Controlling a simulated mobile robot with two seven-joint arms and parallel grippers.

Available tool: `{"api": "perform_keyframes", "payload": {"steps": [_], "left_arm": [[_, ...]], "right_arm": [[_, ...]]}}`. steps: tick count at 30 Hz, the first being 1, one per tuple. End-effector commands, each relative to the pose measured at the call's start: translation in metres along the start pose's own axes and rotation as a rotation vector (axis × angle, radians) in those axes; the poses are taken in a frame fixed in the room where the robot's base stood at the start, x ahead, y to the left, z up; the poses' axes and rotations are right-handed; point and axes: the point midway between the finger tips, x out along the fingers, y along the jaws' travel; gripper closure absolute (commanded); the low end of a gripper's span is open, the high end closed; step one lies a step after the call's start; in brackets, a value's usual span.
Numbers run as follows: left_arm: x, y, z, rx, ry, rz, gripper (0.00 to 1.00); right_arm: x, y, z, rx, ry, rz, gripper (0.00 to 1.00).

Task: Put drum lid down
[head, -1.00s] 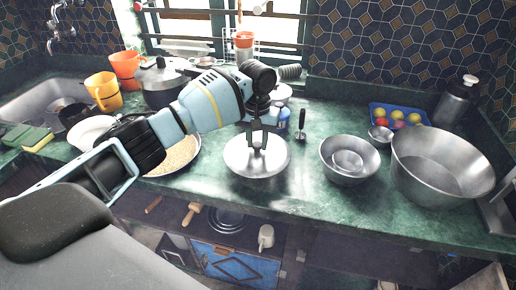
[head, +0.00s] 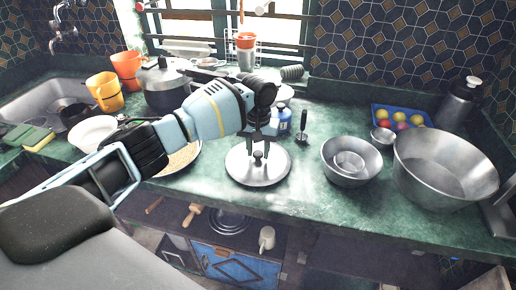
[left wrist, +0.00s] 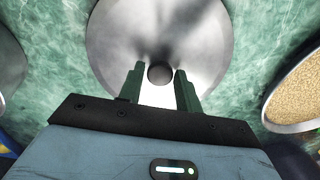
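The drum lid (head: 240,172) is a round metal disc with a small dark knob (head: 258,158). It appears to lie flat on the green counter, near the front edge. In the left wrist view the lid (left wrist: 112,45) fills the top middle, with its knob (left wrist: 160,74) between the fingers. My left gripper (head: 259,149) points down just above the knob. Its fingers (left wrist: 159,70) are open, with a gap to the knob on both sides. My right gripper is not in view.
Metal bowls (head: 349,175) and a large basin (head: 480,183) stand to the right. A pan of grain (head: 180,160) is on the left, partly behind my arm. A blue jar (head: 284,122) and a dark-handled tool (head: 302,128) stand behind the lid. Counter is clear between lid and bowls.

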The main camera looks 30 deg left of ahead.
Motion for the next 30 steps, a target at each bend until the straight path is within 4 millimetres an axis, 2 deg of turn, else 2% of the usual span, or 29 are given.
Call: {"api": "perform_keyframes", "payload": {"steps": [1, 3, 14, 17, 30], "left_arm": [[0.000, 0.000, 0.000, 0.000, 0.000, 0.000, 0.59], [0.000, 0.000, 0.000, 0.000, 0.000, 0.000, 0.50], [-0.004, 0.000, 0.000, 0.000, 0.000, 0.000, 0.50], [-0.015, 0.001, 0.000, 0.000, 0.002, 0.001, 0.50], [-0.099, 0.001, 0.000, 0.000, 0.003, 0.002, 0.50]], "right_arm": [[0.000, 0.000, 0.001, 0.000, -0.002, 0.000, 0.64], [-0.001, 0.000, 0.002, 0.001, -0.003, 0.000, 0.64], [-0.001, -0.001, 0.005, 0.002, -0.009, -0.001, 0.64], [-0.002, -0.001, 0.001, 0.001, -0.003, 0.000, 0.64], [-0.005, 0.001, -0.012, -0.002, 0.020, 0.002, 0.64]]}}
